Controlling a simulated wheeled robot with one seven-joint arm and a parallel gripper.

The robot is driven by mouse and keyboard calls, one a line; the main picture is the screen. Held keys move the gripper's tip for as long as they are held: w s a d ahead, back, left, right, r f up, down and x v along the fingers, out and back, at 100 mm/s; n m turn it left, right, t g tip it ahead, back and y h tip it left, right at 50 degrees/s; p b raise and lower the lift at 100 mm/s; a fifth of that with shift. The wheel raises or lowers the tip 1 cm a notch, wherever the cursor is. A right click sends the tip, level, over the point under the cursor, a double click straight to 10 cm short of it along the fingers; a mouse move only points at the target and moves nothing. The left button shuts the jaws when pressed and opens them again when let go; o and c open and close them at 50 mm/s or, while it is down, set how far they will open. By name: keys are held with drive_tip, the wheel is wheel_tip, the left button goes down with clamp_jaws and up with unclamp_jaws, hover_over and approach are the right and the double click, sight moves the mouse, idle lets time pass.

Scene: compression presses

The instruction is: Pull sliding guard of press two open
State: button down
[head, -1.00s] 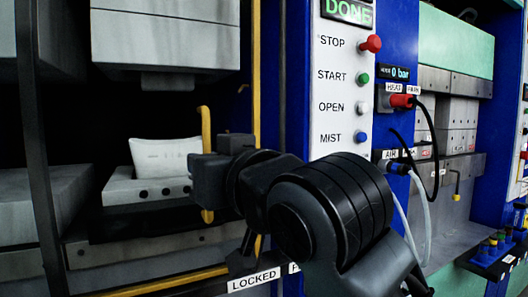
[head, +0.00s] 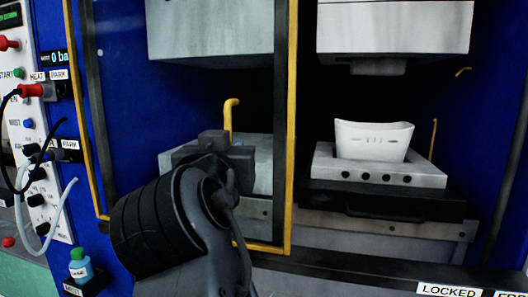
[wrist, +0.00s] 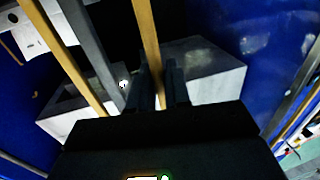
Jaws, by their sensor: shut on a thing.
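The sliding guard (head: 290,130) is a frame with yellow edges and dark bars. It stands in front of the left part of the press opening in the head view. Its yellow handle (head: 230,112) rises above my gripper (head: 222,145), which is shut on it. In the wrist view a yellow bar (wrist: 148,45) runs down between the two fingers (wrist: 162,88). The right part of the opening is uncovered. There, a white curved part (head: 374,140) sits on the grey lower block (head: 380,175). My gripper hides the handle's lower part.
The upper press block (head: 393,28) hangs above. A control panel with hoses (head: 35,150) stands at the far left. A small bottle (head: 80,265) stands at lower left. A LOCKED label (head: 448,290) is at lower right.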

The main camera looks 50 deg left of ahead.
drive_tip(key=shift+s+a, duration=0.35)
drive_tip(key=shift+a, duration=0.2)
drive_tip(key=c, duration=1.3)
unclamp_jaws()
drive_tip(key=shift+d, duration=0.1)
drive_tip(key=b+v, duration=0.1)
drive_tip(key=v, duration=0.6)
drive_tip(key=shift+s+d, duration=0.25)
